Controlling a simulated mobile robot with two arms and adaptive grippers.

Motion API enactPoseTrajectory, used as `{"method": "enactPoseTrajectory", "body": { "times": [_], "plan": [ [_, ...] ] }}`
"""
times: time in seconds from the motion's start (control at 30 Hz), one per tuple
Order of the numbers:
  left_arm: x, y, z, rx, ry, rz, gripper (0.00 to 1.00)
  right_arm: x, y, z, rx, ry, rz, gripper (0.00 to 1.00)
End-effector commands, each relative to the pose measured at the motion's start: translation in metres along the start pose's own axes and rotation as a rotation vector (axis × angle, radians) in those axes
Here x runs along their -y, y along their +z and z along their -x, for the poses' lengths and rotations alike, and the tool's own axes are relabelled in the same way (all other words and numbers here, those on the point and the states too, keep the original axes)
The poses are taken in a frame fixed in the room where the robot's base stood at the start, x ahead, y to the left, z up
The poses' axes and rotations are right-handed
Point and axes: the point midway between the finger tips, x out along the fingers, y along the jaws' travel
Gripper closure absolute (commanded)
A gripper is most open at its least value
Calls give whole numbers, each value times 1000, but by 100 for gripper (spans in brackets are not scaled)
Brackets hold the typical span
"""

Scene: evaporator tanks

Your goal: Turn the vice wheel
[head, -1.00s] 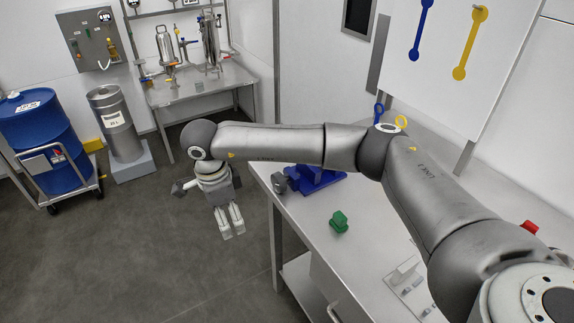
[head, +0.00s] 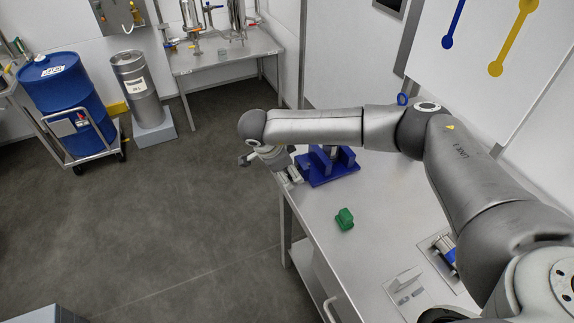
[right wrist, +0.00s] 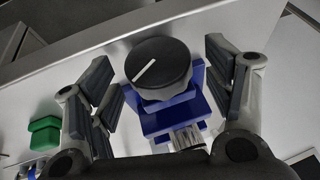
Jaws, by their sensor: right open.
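The blue vice (head: 330,170) stands on the steel table near its left edge. Its wheel (right wrist: 158,66), a dark round knob with a white line, shows in the right wrist view. In the head view I cannot make the wheel out behind my right gripper (head: 288,177). My right gripper is open at the vice's left side. In the right wrist view its fingers stand on either side of the wheel, with gaps left and right, and nothing is held. My left gripper is not in view.
A green block (head: 345,219) lies on the table (head: 370,200), and also shows in the right wrist view (right wrist: 44,133). A board with blue and yellow shapes (head: 480,90) stands behind. A blue drum (head: 65,105) and a steel cylinder (head: 137,90) stand left. The floor between is clear.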

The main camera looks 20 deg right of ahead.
Motion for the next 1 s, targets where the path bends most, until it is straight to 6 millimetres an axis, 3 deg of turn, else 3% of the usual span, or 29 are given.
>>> {"method": "enactPoseTrajectory", "body": {
  "times": [0.37,0.73,1.0],
  "plan": [
    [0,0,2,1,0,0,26,0,0,-8,0,-1,1,26],
    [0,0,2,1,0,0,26,0,0,-7,1,-1,1,71],
    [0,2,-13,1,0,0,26,2,2,-11,-3,72,27,71]
  ]
}}
